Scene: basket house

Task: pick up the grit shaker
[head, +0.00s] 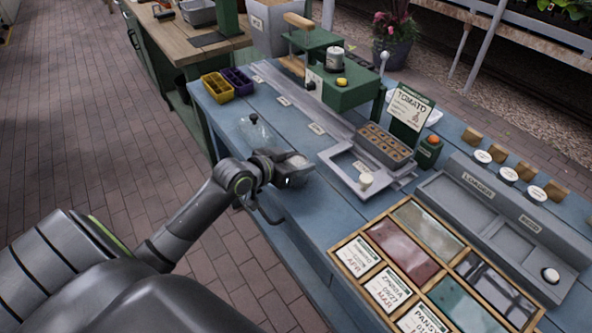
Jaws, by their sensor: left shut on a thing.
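My left gripper (291,176) is over the near edge of the blue bench, left of the grey seed-tray station. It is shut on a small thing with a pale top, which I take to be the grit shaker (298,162). The dark fingers hide most of its body, so I cannot tell whether it touches the bench top. My right gripper is not in view.
The blue bench (317,205) holds a grey station with a small white cup (366,180), a brown cell tray (384,144) and a wooden seed-packet case (352,246). A clear dome with a dark knob (254,120) stands behind my gripper. Yellow (217,87) and purple (238,81) bins stand farther back.

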